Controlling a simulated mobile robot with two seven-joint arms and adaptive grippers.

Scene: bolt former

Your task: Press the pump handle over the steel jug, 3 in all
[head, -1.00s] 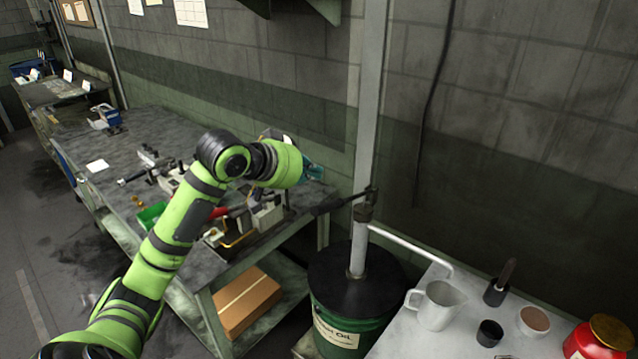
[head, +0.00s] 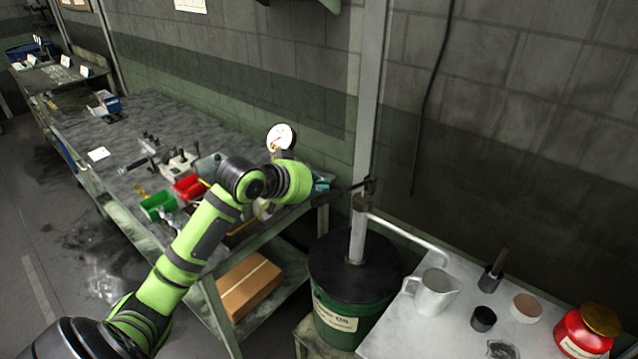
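The steel jug (head: 434,295) stands upright on the light table at the lower right, below the outlet end of the pump's pale spout (head: 408,234). The pump stands on a green oil drum (head: 345,328) with a black lid. Its dark pump handle (head: 354,188) slants left and slightly down from the pump head (head: 361,203). My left gripper (head: 308,190) is at the left end of the handle. The green wrist hides its fingers and the handle's outer end, so I cannot tell whether it touches or grips the handle. My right gripper is out of view.
A dark workbench (head: 165,115) fills the left, with a red bin (head: 188,187), a green bin (head: 158,205) and a round white gauge (head: 281,137). The light table also holds a black cup (head: 483,319) and a red jar (head: 582,335).

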